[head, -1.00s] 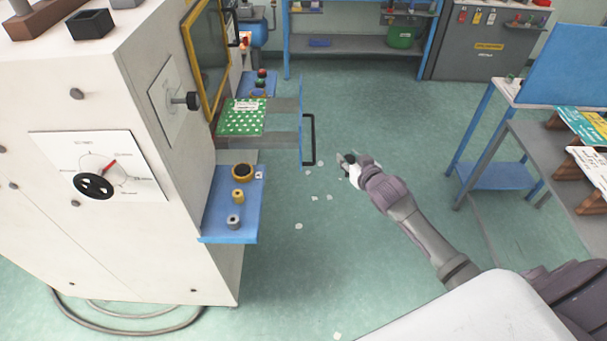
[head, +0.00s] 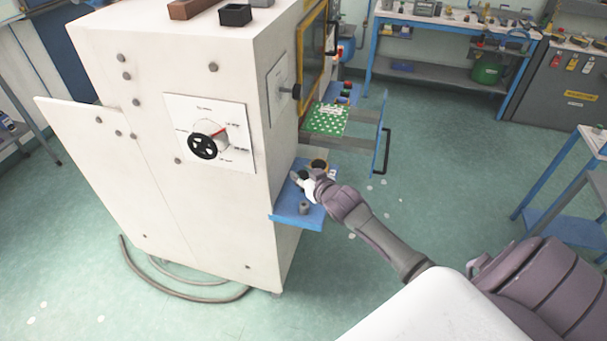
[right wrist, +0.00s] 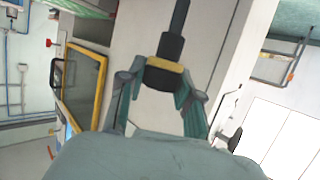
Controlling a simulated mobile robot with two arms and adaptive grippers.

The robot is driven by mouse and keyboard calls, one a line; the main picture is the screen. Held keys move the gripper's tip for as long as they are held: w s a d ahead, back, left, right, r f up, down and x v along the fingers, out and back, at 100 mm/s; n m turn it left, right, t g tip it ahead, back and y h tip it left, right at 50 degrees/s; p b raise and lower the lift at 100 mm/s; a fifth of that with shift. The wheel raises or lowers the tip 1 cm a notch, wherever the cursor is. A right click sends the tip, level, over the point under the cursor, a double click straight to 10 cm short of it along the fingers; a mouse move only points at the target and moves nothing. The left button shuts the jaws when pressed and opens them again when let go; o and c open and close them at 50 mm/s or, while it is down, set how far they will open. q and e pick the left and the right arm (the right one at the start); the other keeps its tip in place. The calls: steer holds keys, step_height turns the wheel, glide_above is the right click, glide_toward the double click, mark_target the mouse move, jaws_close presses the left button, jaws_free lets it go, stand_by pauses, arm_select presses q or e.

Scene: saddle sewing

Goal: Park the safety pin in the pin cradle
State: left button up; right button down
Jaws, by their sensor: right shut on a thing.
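My right gripper (head: 304,182) is over the blue shelf (head: 287,215) on the side of the white cabinet. In the right wrist view its fingers (right wrist: 164,80) are shut on a dark pin (right wrist: 170,47) with a yellow collar and a thinner shaft pointing away, apparently the safety pin. In the head view the hand hides most of the pin. On the shelf are a black-and-yellow round holder (head: 319,164) behind the hand and a small grey cylinder (head: 304,208) in front. I cannot tell which item is the pin cradle. My left gripper is not in view.
The white cabinet (head: 150,150) stands left of the hand, with a dial panel (head: 212,132) and a side knob (head: 296,91). Beyond the shelf, a green dotted board (head: 326,119) sits near a black handle (head: 387,150). Open floor (head: 450,180) lies to the right.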

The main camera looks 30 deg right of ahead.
steer(key=shift+d+f, duration=0.15)
steer(key=shift+d, duration=0.15)
steer(key=shift+a+f+b, duration=0.1)
steer(key=shift+f+b, duration=0.3)
steer(key=shift+f, duration=0.25)
steer(key=shift+f+b, duration=0.6)
steer(key=shift+f, duration=0.3)
steer(key=shift+f+b, duration=0.6)
steer(key=shift+f, duration=0.3)
arm_select(q)
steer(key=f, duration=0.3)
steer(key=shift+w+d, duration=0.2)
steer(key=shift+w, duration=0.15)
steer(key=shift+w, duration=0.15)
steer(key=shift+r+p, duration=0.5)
steer(key=shift+p, duration=0.05)
